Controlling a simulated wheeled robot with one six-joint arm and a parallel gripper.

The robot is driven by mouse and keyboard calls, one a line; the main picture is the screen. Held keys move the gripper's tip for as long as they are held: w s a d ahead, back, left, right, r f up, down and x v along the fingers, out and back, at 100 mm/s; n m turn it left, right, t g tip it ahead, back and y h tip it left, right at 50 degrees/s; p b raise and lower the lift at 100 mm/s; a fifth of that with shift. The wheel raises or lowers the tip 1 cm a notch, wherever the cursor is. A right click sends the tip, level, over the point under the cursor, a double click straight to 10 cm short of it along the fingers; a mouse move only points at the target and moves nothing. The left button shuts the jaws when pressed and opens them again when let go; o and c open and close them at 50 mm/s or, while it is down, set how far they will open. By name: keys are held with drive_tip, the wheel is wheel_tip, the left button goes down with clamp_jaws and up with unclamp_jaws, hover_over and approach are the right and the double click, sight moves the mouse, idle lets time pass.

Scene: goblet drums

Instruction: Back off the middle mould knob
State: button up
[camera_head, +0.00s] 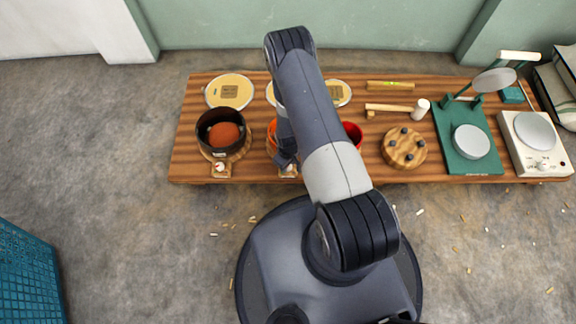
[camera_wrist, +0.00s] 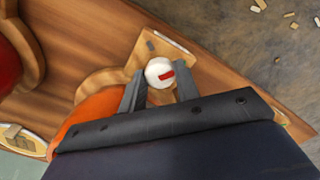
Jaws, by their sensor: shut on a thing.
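The middle mould knob (camera_wrist: 159,72) is a round white knob with a red mark, on a small wooden block at the bench edge. In the wrist view my gripper (camera_wrist: 160,83) has one finger on each side of it and is shut on it. The orange middle mould (camera_wrist: 92,110) shows partly beside the gripper. In the head view the orange mould (camera_head: 271,133) is mostly hidden by my arm, and so is my gripper (camera_head: 287,162).
A dark mould (camera_head: 207,122) with a reddish-brown ball stands left, with its own knob (camera_head: 219,166). A red mould (camera_head: 353,133) stands right, partly hidden. A round wooden piece with dark pegs (camera_head: 404,148), a mallet (camera_head: 420,109) and a green stand (camera_head: 448,140) lie further right.

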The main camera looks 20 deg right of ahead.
drive_tip(key=n+b, duration=0.2)
drive_tip(key=n, duration=0.2)
drive_tip(key=shift+f+n+b, duration=0.15)
drive_tip(key=shift+n+b, duration=0.15)
drive_tip(key=shift+b, duration=0.05)
drive_tip(key=n+b, duration=0.2)
drive_tip(key=n, duration=0.1)
drive_tip(key=shift+n, duration=0.4)
drive_tip(key=n+b, duration=0.1)
drive_tip(key=n, duration=0.2)
drive_tip(key=shift+n+b, duration=0.8)
drive_tip(key=shift+n, duration=1.3)
drive_tip(key=shift+r, duration=0.2)
drive_tip(key=o, duration=1)
drive_tip(key=shift+c, duration=0.2)
wheel_tip(320, 180, up, 11)
drive_tip(key=p, duration=0.4)
